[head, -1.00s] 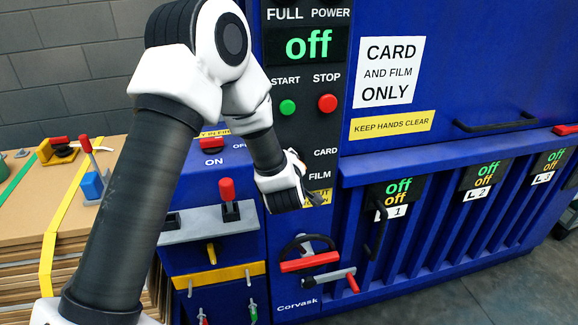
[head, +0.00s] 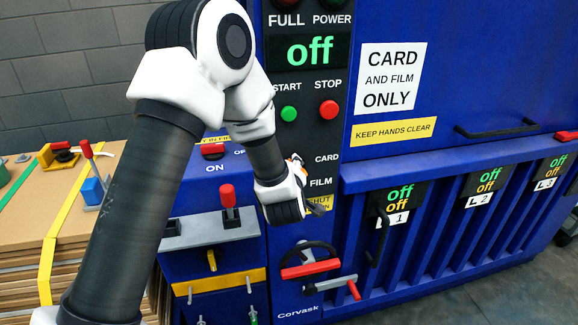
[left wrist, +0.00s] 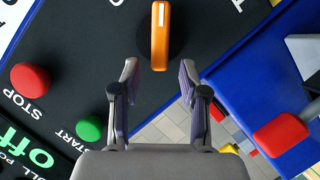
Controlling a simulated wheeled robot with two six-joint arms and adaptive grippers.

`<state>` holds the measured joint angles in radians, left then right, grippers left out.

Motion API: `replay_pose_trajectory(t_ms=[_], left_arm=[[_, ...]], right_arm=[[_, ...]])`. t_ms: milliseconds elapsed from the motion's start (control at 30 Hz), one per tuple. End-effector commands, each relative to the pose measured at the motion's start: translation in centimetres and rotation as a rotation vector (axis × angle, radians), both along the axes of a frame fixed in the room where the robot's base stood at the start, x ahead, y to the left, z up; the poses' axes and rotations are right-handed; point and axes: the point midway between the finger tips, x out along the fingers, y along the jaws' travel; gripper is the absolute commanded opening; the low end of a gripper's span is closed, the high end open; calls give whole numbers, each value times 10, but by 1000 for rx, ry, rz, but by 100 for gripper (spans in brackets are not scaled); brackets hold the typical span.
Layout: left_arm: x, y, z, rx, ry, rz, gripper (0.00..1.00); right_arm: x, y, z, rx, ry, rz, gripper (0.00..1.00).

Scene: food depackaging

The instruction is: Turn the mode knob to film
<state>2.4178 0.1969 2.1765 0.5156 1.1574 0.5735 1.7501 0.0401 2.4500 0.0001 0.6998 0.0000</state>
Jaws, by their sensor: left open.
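The mode knob (left wrist: 160,36) is an orange bar with a white line on a dark round base, on the black panel. In the left wrist view it stands upright in the picture, just beyond my fingertips and centred between them. My left gripper (left wrist: 159,78) is open, with one finger to each side of the knob's line and no contact visible. In the head view my left gripper (head: 302,188) is at the panel beside the CARD label (head: 327,158) and the FILM label (head: 321,182), and it mostly hides the knob. My right gripper is not in view.
The green START button (head: 289,114) and red STOP button (head: 328,109) sit above the labels. A red-topped lever (head: 228,194) stands on the grey ledge to the left. A red-handled crank (head: 353,290) sticks out below. The display (head: 310,50) reads off.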

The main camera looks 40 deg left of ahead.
Motion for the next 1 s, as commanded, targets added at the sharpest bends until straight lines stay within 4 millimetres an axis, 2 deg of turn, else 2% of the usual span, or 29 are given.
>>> replay_pose_trajectory(t_ms=[200,400,567,1000], left_arm=[[-44,-30,16,5,1,-5,44],[-75,-50,26,3,1,-3,44],[-82,-53,27,0,0,1,44],[-81,-53,27,0,1,1,44]], right_arm=[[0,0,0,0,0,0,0],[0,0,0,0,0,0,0],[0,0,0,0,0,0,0],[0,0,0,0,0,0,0]])
